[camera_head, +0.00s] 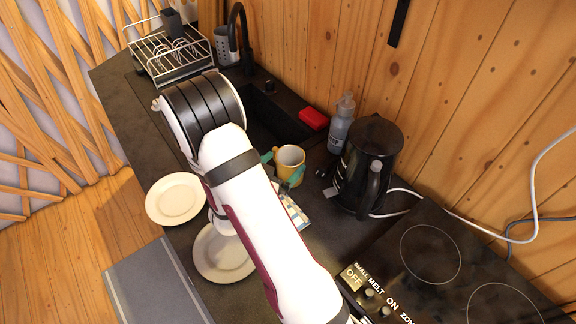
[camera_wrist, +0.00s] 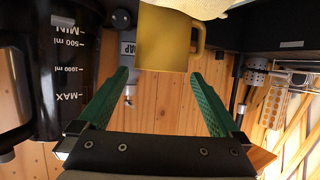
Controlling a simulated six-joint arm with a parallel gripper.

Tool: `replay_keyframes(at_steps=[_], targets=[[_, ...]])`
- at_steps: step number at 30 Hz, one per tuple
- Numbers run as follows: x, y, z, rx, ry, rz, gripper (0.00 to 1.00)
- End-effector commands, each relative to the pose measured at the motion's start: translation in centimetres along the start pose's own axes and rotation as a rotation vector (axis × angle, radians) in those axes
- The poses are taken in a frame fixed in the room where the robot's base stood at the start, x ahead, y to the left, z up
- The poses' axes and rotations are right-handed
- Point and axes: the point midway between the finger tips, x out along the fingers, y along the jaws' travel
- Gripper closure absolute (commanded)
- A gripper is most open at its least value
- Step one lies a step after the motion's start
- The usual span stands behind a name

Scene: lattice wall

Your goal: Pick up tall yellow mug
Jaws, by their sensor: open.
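The tall yellow mug (camera_head: 290,158) stands on the dark counter between the sink and the kettle, its pale inside showing. In the wrist view, which looks upside down, the mug (camera_wrist: 162,38) is at the top centre, its handle on the right. My gripper (camera_head: 283,167) has its green fingers spread on either side of the mug in the head view. In the wrist view my gripper (camera_wrist: 160,77) is open, with the mug beyond the fingertips and roughly between them. I cannot tell whether a finger touches it. My arm hides part of the counter.
The black kettle (camera_head: 370,155) and soap bottle (camera_head: 341,124) stand close to the mug's right. A red sponge (camera_head: 314,118) lies behind it. A patterned cloth (camera_head: 292,209) lies in front. Two plates, one left (camera_head: 175,198) and one lower (camera_head: 224,262), are at the counter's front.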

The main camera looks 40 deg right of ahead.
Motion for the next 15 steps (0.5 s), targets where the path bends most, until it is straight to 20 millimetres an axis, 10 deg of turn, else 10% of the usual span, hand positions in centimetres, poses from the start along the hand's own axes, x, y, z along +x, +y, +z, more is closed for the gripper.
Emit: replay_keyframes(at_steps=[15], targets=[[5.4,-0.1,-0.2,0.000,-0.001,-0.001,0.00]])
